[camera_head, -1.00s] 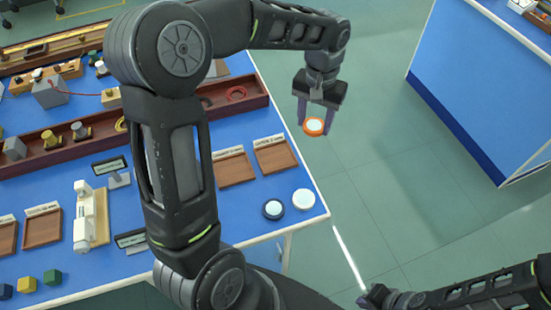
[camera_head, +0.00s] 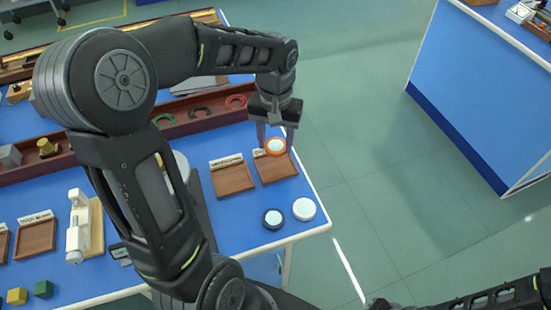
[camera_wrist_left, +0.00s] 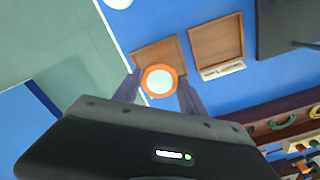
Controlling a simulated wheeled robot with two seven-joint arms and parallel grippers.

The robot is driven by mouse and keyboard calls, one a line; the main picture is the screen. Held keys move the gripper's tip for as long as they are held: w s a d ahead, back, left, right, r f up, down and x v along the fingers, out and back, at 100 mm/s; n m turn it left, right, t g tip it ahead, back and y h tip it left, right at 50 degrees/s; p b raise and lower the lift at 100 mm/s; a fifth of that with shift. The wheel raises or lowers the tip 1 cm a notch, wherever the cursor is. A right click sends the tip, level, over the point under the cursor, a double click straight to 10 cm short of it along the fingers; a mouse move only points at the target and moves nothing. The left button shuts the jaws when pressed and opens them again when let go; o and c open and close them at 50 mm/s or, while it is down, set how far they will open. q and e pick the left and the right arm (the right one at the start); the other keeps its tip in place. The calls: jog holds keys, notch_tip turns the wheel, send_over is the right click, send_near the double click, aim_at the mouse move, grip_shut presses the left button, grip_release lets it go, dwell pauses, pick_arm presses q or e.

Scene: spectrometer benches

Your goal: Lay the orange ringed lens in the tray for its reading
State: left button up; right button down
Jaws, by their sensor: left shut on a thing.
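The orange ringed lens (camera_head: 275,147) has a pale centre and is held between the fingertips of my left gripper (camera_head: 276,140). It also shows between the fingers in the left wrist view (camera_wrist_left: 159,80). In the head view it overlaps the upper part of the right brown tray (camera_head: 280,171), near its label. A second brown tray (camera_head: 232,180) lies beside it on the left. In the left wrist view the lens overlaps the edge of one tray (camera_wrist_left: 158,52). Its exact height above the tray is unclear. My right gripper is not clearly visible.
A dark-ringed lens (camera_head: 272,218) and a white-ringed lens (camera_head: 304,209) lie near the blue bench's front right corner. A long brown rack (camera_head: 205,110) with coloured rings runs behind the trays. A white instrument (camera_head: 78,228) stands at left. Green floor lies right of the bench.

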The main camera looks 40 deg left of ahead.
aim_at(275, 166)
pick_arm(q)
jog(key=shift+f, duration=1.35)
jog(key=shift+f, duration=0.1)
jog(key=shift+f, duration=1.8)
jog(key=shift+f, duration=0.15)
jog(key=o, duration=1.1)
notch_tip(275, 166, up, 12)
jog(key=shift+r, duration=0.2)
